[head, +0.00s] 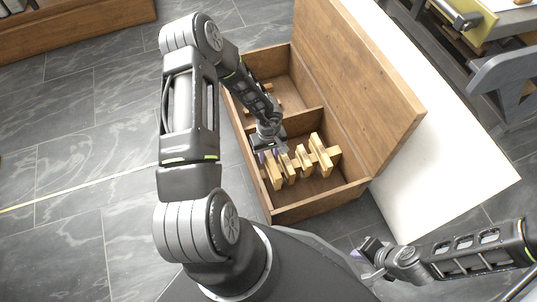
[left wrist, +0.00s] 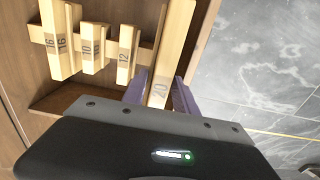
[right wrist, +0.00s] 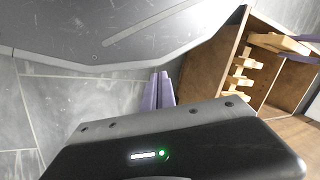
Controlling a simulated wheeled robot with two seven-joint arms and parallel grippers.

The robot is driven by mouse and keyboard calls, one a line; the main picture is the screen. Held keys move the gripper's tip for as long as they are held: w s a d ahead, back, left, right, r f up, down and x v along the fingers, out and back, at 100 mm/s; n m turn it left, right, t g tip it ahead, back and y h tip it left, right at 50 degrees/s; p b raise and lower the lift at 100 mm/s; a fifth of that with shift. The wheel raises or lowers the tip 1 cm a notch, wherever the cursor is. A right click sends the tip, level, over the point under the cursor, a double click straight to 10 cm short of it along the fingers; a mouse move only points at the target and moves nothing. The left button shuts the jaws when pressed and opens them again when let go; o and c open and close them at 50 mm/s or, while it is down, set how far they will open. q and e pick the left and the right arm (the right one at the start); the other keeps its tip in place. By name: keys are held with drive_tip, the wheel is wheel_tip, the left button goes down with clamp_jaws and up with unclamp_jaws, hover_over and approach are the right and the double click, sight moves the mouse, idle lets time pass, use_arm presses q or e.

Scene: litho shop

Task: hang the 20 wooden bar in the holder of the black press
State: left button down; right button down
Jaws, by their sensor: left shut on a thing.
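The 20 wooden bar (left wrist: 160,95) is a pale block in a row of bars on a wooden rack inside the open chest. In the head view it is the leftmost bar (head: 274,175). My left gripper (head: 267,156) reaches down into the chest. Its purple fingers (left wrist: 160,93) are on both sides of the bar, shut on it. The bar still stands in line with the rack. My right gripper (head: 364,250) is at the lower right, outside the chest; its purple fingers (right wrist: 159,90) are together and empty. I cannot identify the black press or its holder.
The chest (head: 318,205) has two compartments and a raised lid (head: 360,75) on its right side. Bars marked 12 (left wrist: 126,55), 16 (left wrist: 58,40) and another stand beside the 20 bar. Machinery (head: 470,25) stands at the upper right. The floor left of me is clear.

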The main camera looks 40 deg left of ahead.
idle(0.5)
use_arm(q)
wheel_tip(320, 180, up, 6)
drive_tip(key=p, duration=0.6)
drive_tip(key=shift+f, duration=0.2)
drive_tip(key=shift+r+p, duration=0.9)
drive_tip(key=shift+p, duration=0.15)
drive_tip(key=shift+s+a+f+m, duration=0.15)
drive_tip(key=shift+s+a+m, duration=0.25)
drive_tip(key=shift+s, duration=0.4)
drive_tip(key=w+d+r+m+b, duration=0.25)
drive_tip(key=d+r, duration=0.25)
drive_tip(key=r, duration=0.5)
drive_tip(key=w+d+r+m+b, duration=0.1)
drive_tip(key=w+d+r+b, duration=0.2)
drive_tip(key=r, duration=0.7)
drive_tip(key=w+d+r+m+b, duration=0.1)
drive_tip(key=w+d+r+b, duration=0.15)
drive_tip(key=d+r, duration=0.55)
drive_tip(key=w+a+r+m+p, duration=0.1)
drive_tip(key=w+r+m+p, duration=0.1)
drive_tip(key=r+p, duration=0.9)
drive_tip(key=w+a+r+m+p, duration=0.1)
drive_tip(key=w+r+m+p, duration=0.1)
drive_tip(key=r+p, duration=1)
drive_tip(key=m+p, duration=0.1)
drive_tip(key=p, duration=0.2)
drive_tip(key=shift+a+r+m, duration=0.3)
drive_tip(key=shift+m, duration=0.05)
